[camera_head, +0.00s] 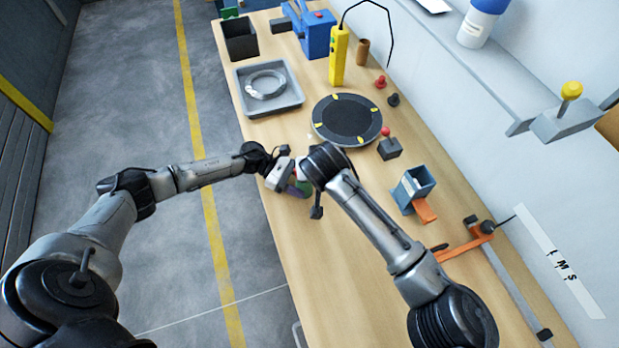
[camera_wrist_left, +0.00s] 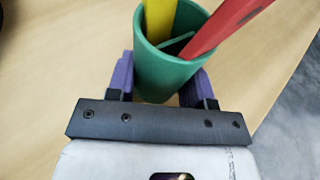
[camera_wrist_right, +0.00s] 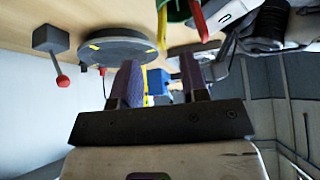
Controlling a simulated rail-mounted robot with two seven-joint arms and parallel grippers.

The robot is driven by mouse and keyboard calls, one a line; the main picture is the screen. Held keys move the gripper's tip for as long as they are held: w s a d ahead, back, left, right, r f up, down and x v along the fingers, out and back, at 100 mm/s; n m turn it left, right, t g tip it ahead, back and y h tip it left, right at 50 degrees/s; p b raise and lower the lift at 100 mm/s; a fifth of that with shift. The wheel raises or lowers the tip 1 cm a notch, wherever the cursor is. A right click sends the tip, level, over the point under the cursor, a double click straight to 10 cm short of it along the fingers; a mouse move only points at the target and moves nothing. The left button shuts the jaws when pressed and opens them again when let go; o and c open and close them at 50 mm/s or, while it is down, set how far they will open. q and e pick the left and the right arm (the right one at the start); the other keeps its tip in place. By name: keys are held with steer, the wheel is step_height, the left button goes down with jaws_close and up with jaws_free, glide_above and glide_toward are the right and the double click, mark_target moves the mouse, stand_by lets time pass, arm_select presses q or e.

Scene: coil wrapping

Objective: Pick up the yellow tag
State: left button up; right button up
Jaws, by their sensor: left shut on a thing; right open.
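A green cup (camera_wrist_left: 165,70) stands between the purple fingers of my left gripper (camera_wrist_left: 163,80), which is shut on it. The yellow tag (camera_wrist_left: 160,20) sticks up out of the cup, beside a red tag (camera_wrist_left: 228,25). In the right wrist view the yellow tag (camera_wrist_right: 162,24), the cup (camera_wrist_right: 178,10) and the red tag (camera_wrist_right: 199,20) show at the top edge, beyond the fingertips. My right gripper (camera_wrist_right: 158,78) is open, with nothing seen between its fingers. In the head view the cup (camera_head: 305,187) is partly hidden by my grippers, near the table's left edge.
A dark turntable (camera_head: 347,120) with yellow marks lies behind the grippers. A red-knobbed switch box (camera_head: 390,149) and a blue-grey holder (camera_head: 413,188) stand right of them. A grey tray (camera_head: 285,106) holds a coil (camera_head: 266,84) farther back. The front table stretch looks clear.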

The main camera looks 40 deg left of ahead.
steer(key=shift+s+x, duration=0.15)
steer(key=shift+x, duration=1.1)
steer(key=shift+s+x, duration=0.1)
steer(key=shift+x, duration=1.15)
steer(key=shift+f, duration=0.1)
jaws_close()
